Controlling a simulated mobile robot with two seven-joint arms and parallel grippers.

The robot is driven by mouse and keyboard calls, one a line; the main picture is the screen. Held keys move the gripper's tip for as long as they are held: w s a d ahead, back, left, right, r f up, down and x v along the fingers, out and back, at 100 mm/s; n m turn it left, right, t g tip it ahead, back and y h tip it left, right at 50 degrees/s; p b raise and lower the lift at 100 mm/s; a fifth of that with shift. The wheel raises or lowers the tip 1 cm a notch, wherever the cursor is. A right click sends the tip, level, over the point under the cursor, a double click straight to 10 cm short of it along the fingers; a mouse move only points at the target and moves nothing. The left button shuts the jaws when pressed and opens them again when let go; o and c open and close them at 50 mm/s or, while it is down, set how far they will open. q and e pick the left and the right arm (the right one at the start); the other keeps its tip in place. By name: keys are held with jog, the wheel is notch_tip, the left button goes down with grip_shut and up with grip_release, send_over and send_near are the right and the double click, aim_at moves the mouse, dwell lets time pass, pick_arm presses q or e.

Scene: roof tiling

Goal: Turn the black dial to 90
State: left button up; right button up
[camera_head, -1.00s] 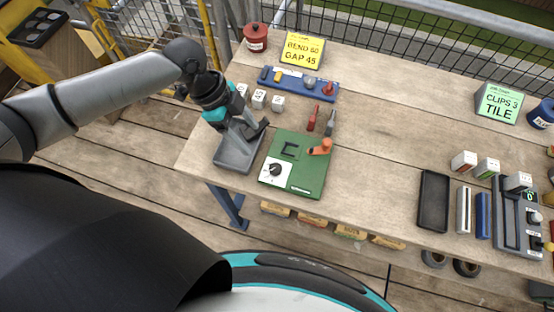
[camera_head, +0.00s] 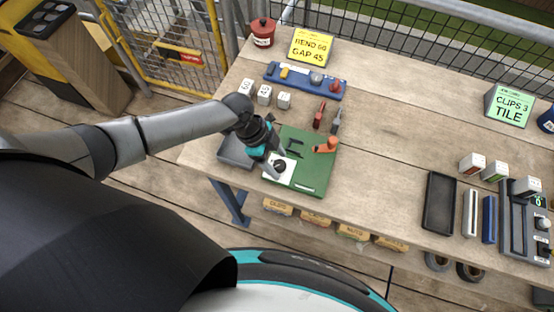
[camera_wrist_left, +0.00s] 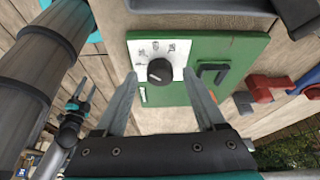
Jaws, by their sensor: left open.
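The black dial (camera_wrist_left: 159,71) sits on a white plate with printed marks, mounted on a green board (camera_wrist_left: 235,46). In the head view the dial (camera_head: 280,166) is at the left part of the green board (camera_head: 318,172), partly beside my gripper. My left gripper (camera_head: 277,167) is over the dial plate. In the left wrist view my left gripper (camera_wrist_left: 164,80) has its two fingers spread, one on each side of the dial, with nothing held. I cannot tell how near the fingertips are to the dial's height. The dial's printed numbers are too small to read.
A black bracket and an orange-handled clamp (camera_head: 326,146) are on the board. A dark grey tray (camera_head: 235,152) lies left of it. White blocks (camera_head: 264,95), a blue tool rack (camera_head: 300,82) and a yellow sign (camera_head: 311,47) stand behind. The table's middle is clear.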

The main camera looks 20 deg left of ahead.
pick_arm(q)
jog(key=shift+f, duration=0.1)
grip_shut()
dwell(0.7)
